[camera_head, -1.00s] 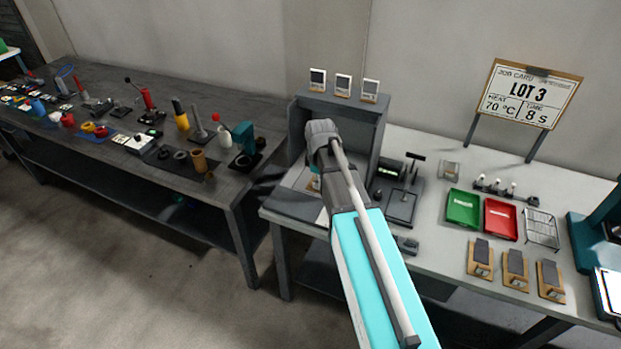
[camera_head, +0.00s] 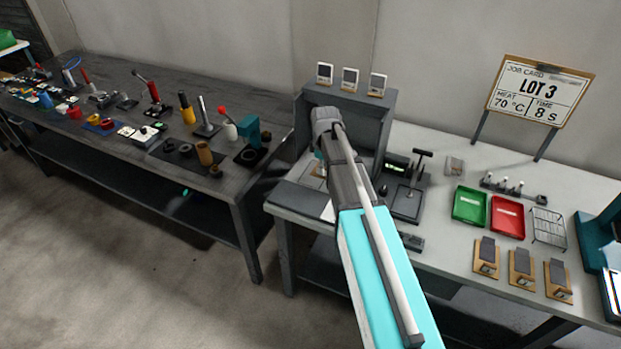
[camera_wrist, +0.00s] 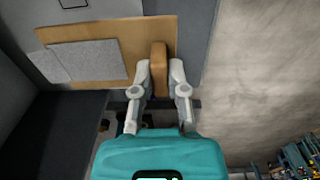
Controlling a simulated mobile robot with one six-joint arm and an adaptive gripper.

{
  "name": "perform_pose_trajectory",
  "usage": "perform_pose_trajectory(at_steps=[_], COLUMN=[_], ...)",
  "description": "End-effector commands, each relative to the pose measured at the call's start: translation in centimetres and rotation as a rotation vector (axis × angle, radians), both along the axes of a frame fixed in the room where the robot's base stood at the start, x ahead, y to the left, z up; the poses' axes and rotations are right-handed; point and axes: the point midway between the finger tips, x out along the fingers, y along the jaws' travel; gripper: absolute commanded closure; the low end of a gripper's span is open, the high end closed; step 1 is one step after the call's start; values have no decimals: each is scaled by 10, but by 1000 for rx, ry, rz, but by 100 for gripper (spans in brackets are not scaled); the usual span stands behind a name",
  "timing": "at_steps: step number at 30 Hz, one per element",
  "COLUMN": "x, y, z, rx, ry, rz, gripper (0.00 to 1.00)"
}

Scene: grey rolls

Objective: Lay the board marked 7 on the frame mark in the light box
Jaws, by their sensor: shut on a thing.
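In the wrist view my gripper (camera_wrist: 159,82) has its two white fingers shut on a tan upright block. The block sits at the right end of a tan board (camera_wrist: 139,50) with grey panels on its face. I cannot read a 7 on it. In the head view the grey open-fronted light box (camera_head: 390,125) stands on the left end of the light bench. My arm reaches in front of it and hides much of its inside. The gripper is mostly hidden there behind the arm. I cannot make out the frame mark, nor whether the board touches the box floor.
Three small framed cards (camera_head: 350,79) stand on top of the box. A dark stand (camera_head: 407,200) is just to its right, then a green tray (camera_head: 469,205) and a red tray (camera_head: 507,217). A dark, crowded bench (camera_head: 100,150) lies to the left.

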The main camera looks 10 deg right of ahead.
Motion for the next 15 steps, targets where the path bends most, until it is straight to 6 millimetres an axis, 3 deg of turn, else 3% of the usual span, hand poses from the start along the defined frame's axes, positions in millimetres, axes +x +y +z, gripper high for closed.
perform_pose_trajectory(at_steps=[1, 7, 15], x=[13, 46, 63], y=[3, 13, 18], z=[-8, -24, -52], rx=[0, 0, 0], ry=[0, 0, 0], rz=[1, 0, -1], gripper=[100, 100, 100])
